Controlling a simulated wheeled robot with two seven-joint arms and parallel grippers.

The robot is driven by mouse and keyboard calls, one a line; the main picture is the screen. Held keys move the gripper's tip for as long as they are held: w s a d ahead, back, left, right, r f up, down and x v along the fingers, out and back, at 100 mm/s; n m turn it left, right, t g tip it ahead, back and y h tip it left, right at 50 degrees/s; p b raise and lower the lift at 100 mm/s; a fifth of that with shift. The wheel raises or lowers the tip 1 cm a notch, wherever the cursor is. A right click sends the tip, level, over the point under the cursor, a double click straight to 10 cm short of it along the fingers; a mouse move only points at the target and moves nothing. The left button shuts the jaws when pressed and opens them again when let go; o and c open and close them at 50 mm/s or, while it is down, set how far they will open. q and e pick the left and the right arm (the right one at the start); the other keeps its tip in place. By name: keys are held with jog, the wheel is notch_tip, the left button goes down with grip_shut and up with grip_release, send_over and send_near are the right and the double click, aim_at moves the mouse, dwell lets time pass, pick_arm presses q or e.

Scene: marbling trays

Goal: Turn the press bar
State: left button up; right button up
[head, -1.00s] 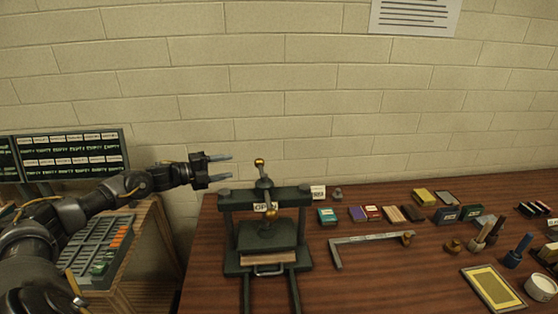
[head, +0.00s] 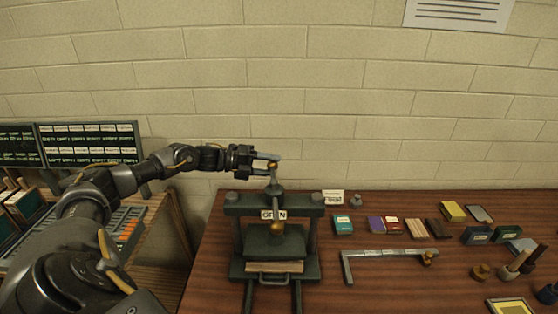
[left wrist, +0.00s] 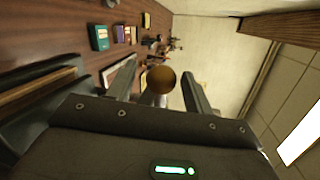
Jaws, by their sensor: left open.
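The dark green press (head: 232,210) stands on the left part of the table, with a small "OPEN" sign on its crossbeam. Its press bar (head: 275,187) has a brass ball at each end, one at the far end (head: 273,167) and one at the near end (head: 277,230). My left gripper (head: 267,164) is open at the far ball. In the left wrist view this brass ball (left wrist: 161,79) shows between the two spread fingers, with a gap on both sides. My right gripper is not in view.
A metal L-shaped tool (head: 375,254) lies right of the press. Small colored boxes (head: 344,225), a white card (head: 333,197) and several stamps and brushes lie farther right. A rack with label boards (head: 90,145) stands left. The wall is close behind the table.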

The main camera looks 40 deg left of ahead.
pick_arm(q)
jog(key=shift+w+d+p, duration=0.4)
jog(key=shift+w+d, duration=0.2)
jog(key=shift+d, duration=0.25)
jog(key=shift+w+d+f, duration=0.3)
jog(key=shift+w, duration=0.15)
jog(key=shift+s, duration=0.1)
grip_shut()
